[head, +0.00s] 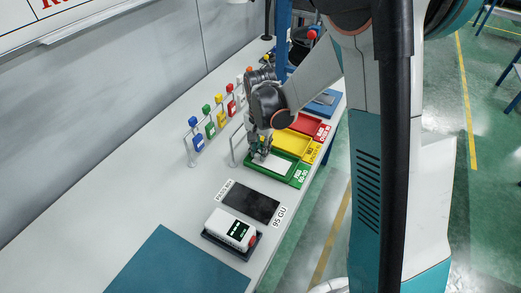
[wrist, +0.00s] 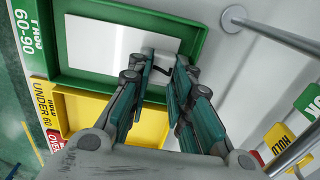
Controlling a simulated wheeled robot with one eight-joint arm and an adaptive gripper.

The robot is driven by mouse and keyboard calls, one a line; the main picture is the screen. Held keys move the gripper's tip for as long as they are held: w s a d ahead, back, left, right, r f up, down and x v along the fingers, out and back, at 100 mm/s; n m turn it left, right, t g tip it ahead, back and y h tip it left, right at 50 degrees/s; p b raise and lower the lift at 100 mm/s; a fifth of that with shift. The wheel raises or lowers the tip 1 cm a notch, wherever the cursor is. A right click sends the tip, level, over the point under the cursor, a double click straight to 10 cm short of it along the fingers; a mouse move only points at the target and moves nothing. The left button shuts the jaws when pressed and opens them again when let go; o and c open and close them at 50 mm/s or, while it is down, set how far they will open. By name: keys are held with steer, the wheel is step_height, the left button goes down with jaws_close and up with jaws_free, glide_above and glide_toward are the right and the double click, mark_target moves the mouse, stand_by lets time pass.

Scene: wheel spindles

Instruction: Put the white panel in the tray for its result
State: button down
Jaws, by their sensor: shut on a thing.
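The white panel (head: 272,163) is at the green tray (head: 293,182), whose label reads 60-90. In the wrist view the panel (wrist: 100,42) shows flat within the walls of the green tray (wrist: 197,28). I cannot tell whether it touches the tray floor. My gripper (head: 261,153) is low over the tray's wall-side end. In the wrist view my gripper (wrist: 163,62) is shut on the panel's near end, with the fingers hiding part of that edge.
A yellow tray (head: 284,143), labelled under 60, and a red tray (head: 308,124) adjoin the green one. A black panel (head: 251,201) by a "95 GU" card and a white meter (head: 230,229) lie nearer. Coloured tags (head: 209,119) on posts stand towards the wall.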

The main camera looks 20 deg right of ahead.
steer(key=shift+r, duration=0.1)
steer(key=c, duration=1.7)
jaws_free()
step_height(320, 180, up, 11)
steer(key=p, duration=0.3)
steer(key=s+d+r+n+t, duration=0.1)
steer(key=s+r+n+t, duration=0.1)
steer(key=s, duration=0.4)
steer(key=s+r+n+t, duration=0.2)
steer(key=s+r+n, duration=0.2)
steer(key=s+r, duration=0.2)
steer(key=s+d+r+n+t, duration=0.1)
steer(key=s+r+n+t, duration=0.2)
steer(key=s, duration=0.5)
steer(key=shift+s+d+r, duration=0.2)
steer(key=shift+d+r, duration=0.1)
steer(key=shift+r, duration=0.3)
